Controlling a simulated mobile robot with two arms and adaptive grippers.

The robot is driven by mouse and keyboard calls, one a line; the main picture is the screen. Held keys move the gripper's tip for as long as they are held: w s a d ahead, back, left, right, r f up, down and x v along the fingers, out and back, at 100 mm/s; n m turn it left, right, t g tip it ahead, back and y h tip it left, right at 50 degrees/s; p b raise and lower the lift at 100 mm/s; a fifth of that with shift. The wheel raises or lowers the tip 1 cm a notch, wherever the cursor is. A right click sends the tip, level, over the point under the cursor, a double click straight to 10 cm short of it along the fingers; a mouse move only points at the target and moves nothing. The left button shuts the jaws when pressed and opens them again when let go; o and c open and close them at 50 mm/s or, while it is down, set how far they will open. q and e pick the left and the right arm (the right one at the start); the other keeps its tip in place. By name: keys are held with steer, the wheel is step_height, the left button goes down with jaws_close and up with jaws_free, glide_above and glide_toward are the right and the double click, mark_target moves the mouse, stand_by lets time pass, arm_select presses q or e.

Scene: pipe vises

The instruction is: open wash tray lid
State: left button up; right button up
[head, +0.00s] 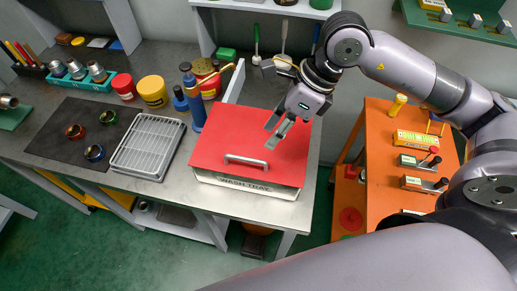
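The wash tray (232,186) stands on the steel bench, with its name on the front face. Its red lid (255,139) lies flat and closed on top. A silver bar handle (246,161) sits near the lid's front edge. My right gripper (277,133) is above the right part of the lid, behind and to the right of the handle. Its fingers point down and to the left, are apart and hold nothing. I cannot tell exactly how high it is above the lid. My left gripper is not in view.
Left of the tray are a blue bottle (195,107), a wire rack (147,146) and a dark mat (60,137) with several coloured rings. Red and yellow jars (153,92) stand behind. An orange cart (375,145) with tools is at the right. A shelf is above the back.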

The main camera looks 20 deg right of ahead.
mark_target(254, 160)
steer(key=p+x, duration=0.1)
steer(key=x, duration=0.6)
steer(key=shift+w+a+f, duration=0.1)
steer(key=shift+a+f, duration=0.05)
steer(key=shift+f, duration=0.15)
steer(key=shift+a+f+p, duration=0.2)
steer(key=shift+f+p, duration=0.15)
steer(key=shift+f, duration=0.15)
steer(key=shift+w, duration=0.1)
jaws_close()
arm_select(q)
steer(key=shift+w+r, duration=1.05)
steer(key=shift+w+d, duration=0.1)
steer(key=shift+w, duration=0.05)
